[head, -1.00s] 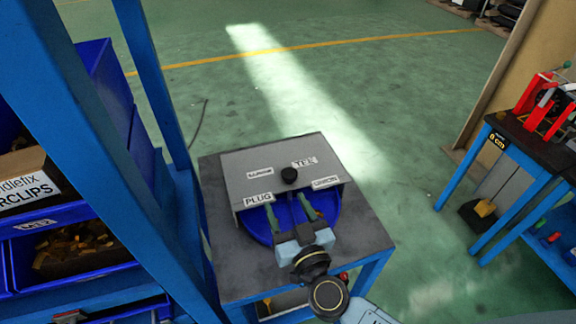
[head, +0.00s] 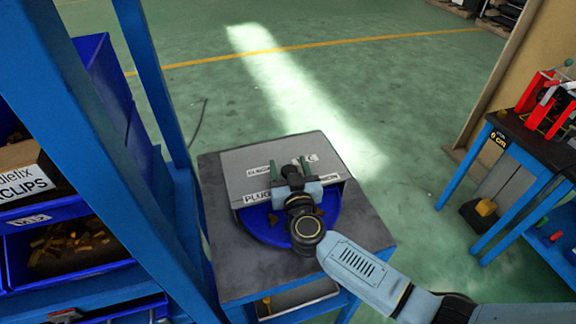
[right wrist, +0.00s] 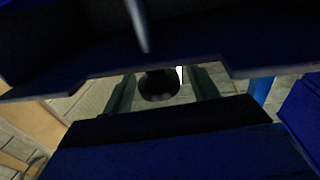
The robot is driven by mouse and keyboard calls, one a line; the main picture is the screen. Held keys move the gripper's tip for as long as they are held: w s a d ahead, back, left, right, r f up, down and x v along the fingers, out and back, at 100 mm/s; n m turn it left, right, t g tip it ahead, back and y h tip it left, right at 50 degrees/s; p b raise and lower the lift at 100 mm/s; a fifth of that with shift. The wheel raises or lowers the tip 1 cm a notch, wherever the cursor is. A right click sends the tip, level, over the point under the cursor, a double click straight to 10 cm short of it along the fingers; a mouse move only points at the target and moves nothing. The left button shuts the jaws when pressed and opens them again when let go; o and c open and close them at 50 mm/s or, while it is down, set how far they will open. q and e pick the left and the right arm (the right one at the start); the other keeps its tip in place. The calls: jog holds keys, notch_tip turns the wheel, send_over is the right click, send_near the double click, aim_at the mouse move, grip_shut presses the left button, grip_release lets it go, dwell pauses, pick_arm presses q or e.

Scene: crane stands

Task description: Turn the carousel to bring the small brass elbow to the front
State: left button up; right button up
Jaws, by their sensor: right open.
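The carousel is a blue round tray (head: 262,232) under a grey cover (head: 240,167) on a small dark-topped stand. The cover carries labels; PLUG (head: 257,197) reads clearly, and the others are partly hidden by my gripper. My right gripper (head: 291,166) is open above the cover, its green fingers pointing to the back. In the right wrist view, a dark round knob (right wrist: 160,86) shows between the two fingers, with gaps on both sides. Small brownish pieces (head: 273,219) show at the tray's open front; I cannot tell whether one is the brass elbow. My left gripper is out of view.
A blue rack post (head: 95,150) and bins (head: 75,255) stand close on the left. A blue-legged table (head: 530,150) with red items stands at the right. The green floor (head: 400,110) behind the stand is clear.

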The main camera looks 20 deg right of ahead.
jog(key=shift+w, duration=0.55)
grip_shut()
jog(key=shift+y, duration=0.3)
